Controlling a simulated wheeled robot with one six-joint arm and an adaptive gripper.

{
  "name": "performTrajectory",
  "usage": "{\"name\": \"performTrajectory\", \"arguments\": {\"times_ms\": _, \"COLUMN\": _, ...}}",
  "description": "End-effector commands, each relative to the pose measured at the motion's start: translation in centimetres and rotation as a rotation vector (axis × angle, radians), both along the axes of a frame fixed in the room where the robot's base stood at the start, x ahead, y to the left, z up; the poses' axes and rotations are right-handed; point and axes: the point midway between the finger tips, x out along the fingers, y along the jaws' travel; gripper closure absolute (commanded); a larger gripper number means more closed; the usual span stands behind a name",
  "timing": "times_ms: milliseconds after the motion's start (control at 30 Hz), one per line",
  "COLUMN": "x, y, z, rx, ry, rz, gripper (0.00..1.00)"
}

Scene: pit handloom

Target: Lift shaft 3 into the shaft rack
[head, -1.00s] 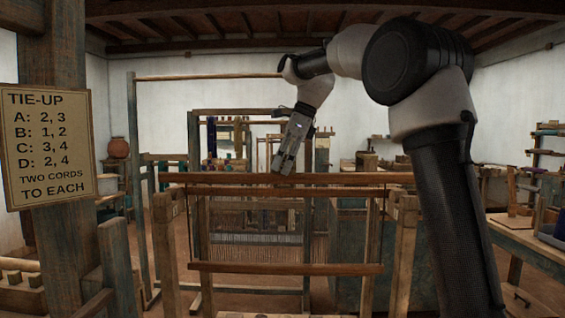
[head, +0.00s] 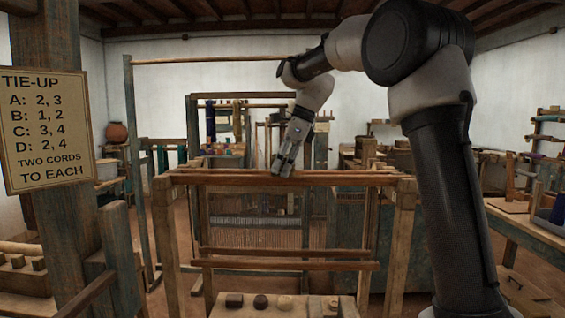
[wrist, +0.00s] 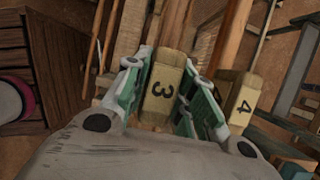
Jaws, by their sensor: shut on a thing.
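Shaft 3 shows as a pale wooden block marked 3 (wrist: 160,88) between my fingers in the wrist view. My gripper (wrist: 160,95) is shut on it. In the head view my gripper (head: 281,170) points down at the middle of the long wooden top bars (head: 330,180). A wooden stand, apparently the shaft rack, has a left post (head: 165,240) and a right post (head: 403,235). The bars lie about level with the post tops. Two lower bars (head: 300,265) hang between the posts. I cannot tell whether the held shaft rests on the rack.
A block marked 4 (wrist: 240,103) is close beside my right finger. A tie-up sign (head: 48,130) hangs on a thick post at left. A small bench (head: 310,312) with several blocks stands low in front. A table (head: 530,232) is at right.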

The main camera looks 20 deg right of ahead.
Motion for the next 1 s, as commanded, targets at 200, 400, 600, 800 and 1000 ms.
{"name": "performTrajectory", "arguments": {"times_ms": 200, "x": -0.11, "y": 0.05, "z": -0.11, "rx": 0.000, "ry": 0.004, "rz": 0.002, "gripper": 1.00}}
{"name": "performTrajectory", "arguments": {"times_ms": 400, "x": -0.14, "y": 0.06, "z": -0.14, "rx": 0.001, "ry": 0.005, "rz": 0.001, "gripper": 1.00}}
{"name": "performTrajectory", "arguments": {"times_ms": 600, "x": -0.13, "y": 0.05, "z": -0.13, "rx": 0.001, "ry": 0.005, "rz": 0.001, "gripper": 0.53}}
{"name": "performTrajectory", "arguments": {"times_ms": 800, "x": -0.08, "y": 0.03, "z": -0.11, "rx": 0.000, "ry": 0.003, "rz": 0.000, "gripper": 0.49}}
{"name": "performTrajectory", "arguments": {"times_ms": 1000, "x": -0.09, "y": -0.16, "z": 0.33, "rx": 0.000, "ry": 0.002, "rz": 0.000, "gripper": 0.49}}
